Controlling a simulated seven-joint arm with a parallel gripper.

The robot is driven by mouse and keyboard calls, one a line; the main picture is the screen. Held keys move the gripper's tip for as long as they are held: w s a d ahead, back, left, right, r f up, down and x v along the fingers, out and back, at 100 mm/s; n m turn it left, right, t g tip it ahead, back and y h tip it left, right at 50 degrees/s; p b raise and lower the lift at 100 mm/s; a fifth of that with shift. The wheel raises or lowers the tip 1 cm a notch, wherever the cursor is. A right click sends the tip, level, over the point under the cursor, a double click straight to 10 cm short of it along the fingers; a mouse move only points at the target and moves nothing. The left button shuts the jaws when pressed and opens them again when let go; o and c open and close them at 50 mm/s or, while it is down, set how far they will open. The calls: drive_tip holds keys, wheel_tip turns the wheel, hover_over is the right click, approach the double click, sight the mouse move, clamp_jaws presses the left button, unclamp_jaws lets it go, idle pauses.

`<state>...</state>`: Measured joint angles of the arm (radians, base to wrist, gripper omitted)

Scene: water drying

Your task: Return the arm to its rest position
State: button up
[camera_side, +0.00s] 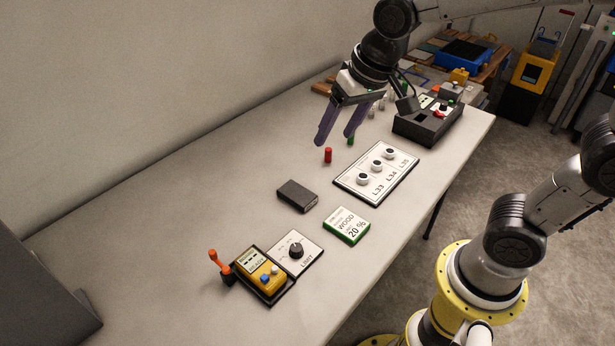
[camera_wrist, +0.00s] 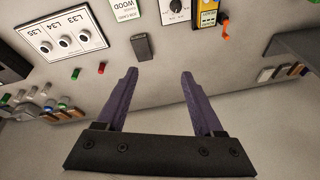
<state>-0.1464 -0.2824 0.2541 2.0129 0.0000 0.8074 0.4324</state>
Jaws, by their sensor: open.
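My gripper (camera_side: 335,138) hangs over the far part of the table (camera_side: 190,200), its two purple fingers apart and nothing between them. In the wrist view the open fingers (camera_wrist: 158,78) point toward the table with only bare surface between them. A small red cylinder (camera_side: 328,155) stands just below and right of the fingers in the side view, apart from them. A green cylinder (camera_side: 351,140) stands close by, partly behind the gripper. My arm reaches in from the top right.
A white board with L33, L34 and L35 sockets (camera_side: 349,183), a black block (camera_side: 297,195), a WOOD 20 % card (camera_side: 347,225), a LIGHT dial (camera_side: 296,250) and a yellow meter (camera_side: 261,271) lie nearer. A black box (camera_side: 420,128) stands at right.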

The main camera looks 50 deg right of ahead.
drive_tip(key=s+d+n, duration=0.1)
drive_tip(key=s+d, duration=0.1)
drive_tip(key=s, duration=0.6)
drive_tip(key=s+d+n+t, duration=0.1)
drive_tip(key=s+d+n, duration=0.1)
drive_tip(key=s, duration=0.5)
drive_tip(key=shift+s+d+r+t+h, duration=0.3)
drive_tip(key=shift+s+d, duration=0.05)
drive_tip(key=shift+s, duration=0.05)
